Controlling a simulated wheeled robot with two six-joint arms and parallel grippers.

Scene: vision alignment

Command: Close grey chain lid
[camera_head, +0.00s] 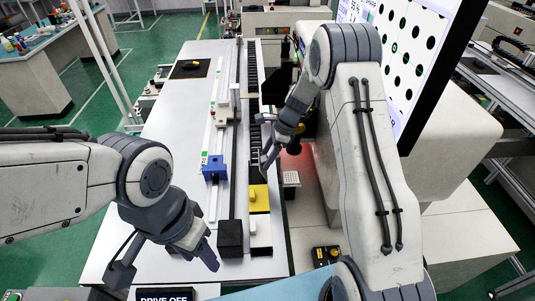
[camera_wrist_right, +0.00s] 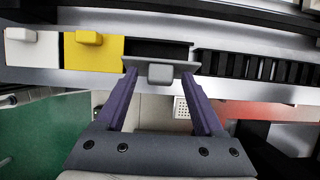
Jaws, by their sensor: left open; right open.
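The grey lid (camera_wrist_right: 160,73) with its small grey knob shows in the right wrist view, between the fingertips of my right gripper (camera_wrist_right: 160,82). It sticks out from the chain strip, and a dark open gap lies behind it. The black chain (camera_wrist_right: 255,66) runs to the right of that gap; it also shows in the head view (camera_head: 253,65). In the head view my right gripper (camera_head: 267,157) is at the strip, just beyond the yellow lid. Its fingers stand apart; contact with the lid is unclear. My left gripper (camera_head: 165,263) is open and empty, low at the left.
A yellow lid (camera_head: 259,198) and a white lid (camera_head: 261,232) lie nearer along the strip. A blue block (camera_head: 214,169) and a black block (camera_head: 230,240) stand to their left. A large white machine (camera_head: 440,140) blocks the right. The white table (camera_head: 165,135) has free room at left.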

